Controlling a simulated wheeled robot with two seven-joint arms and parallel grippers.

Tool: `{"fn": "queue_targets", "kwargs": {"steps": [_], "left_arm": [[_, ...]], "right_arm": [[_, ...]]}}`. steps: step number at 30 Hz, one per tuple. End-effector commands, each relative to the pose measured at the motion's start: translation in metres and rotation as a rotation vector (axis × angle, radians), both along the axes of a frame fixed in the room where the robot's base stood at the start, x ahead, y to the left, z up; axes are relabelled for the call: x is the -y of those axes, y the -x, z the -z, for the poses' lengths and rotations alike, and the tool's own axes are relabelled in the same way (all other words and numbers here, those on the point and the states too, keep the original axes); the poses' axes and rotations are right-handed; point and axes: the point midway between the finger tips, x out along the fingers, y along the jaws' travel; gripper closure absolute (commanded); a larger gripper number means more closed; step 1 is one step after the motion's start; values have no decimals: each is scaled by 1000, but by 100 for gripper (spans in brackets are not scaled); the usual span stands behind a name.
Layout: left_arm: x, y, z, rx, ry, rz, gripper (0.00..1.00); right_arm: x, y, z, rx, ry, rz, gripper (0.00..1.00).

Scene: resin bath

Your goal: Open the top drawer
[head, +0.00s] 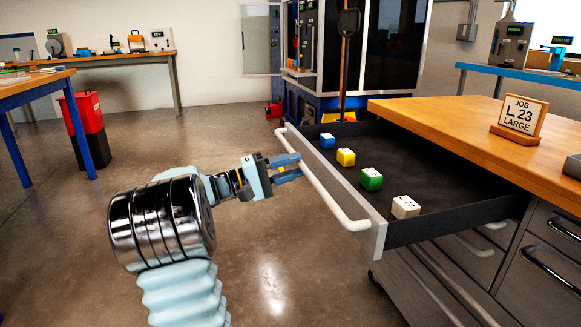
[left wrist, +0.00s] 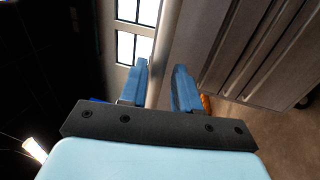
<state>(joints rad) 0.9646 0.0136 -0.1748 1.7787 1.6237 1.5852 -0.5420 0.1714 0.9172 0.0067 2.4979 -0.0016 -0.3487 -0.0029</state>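The top drawer (head: 425,222) of the wooden-topped cabinet is pulled well out, with its dark inside in view. Its long white bar handle (head: 326,187) runs along the grey front. My left gripper (head: 300,165) is at the outer side of the handle, near its middle. Its two blue fingers are apart, and they also show spread in the left wrist view (left wrist: 160,88). I see nothing clamped between them. I cannot tell whether the fingertips touch the handle. My right gripper is not in view.
The drawer holds a blue block (head: 327,141), a yellow block (head: 346,157), a green block (head: 371,179) and a white block (head: 405,207). A job sign (head: 520,118) stands on the wooden top (head: 450,112). A red and black bin (head: 86,130) stands left. The floor before the drawer is clear.

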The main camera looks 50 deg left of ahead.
Motion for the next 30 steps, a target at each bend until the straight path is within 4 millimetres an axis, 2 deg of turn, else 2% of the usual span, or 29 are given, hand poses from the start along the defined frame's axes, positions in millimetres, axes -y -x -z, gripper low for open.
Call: {"fn": "queue_targets", "kwargs": {"steps": [2, 10, 14, 17, 24, 30], "left_arm": [[0, 0, 0, 1, -1, 0, 58], [-1, 1, -1, 2, -1, -1, 58], [-5, 10, 2, 1, -1, -3, 58], [-12, 27, 6, 0, -1, -5, 58], [-35, 82, 18, -1, 1, -6, 58], [-48, 114, 25, 0, 0, -2, 58]], "right_arm": [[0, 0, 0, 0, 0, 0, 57], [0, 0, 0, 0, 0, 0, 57], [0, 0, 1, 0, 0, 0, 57], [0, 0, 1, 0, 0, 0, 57], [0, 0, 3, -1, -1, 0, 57], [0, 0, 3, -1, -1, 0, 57]]}}
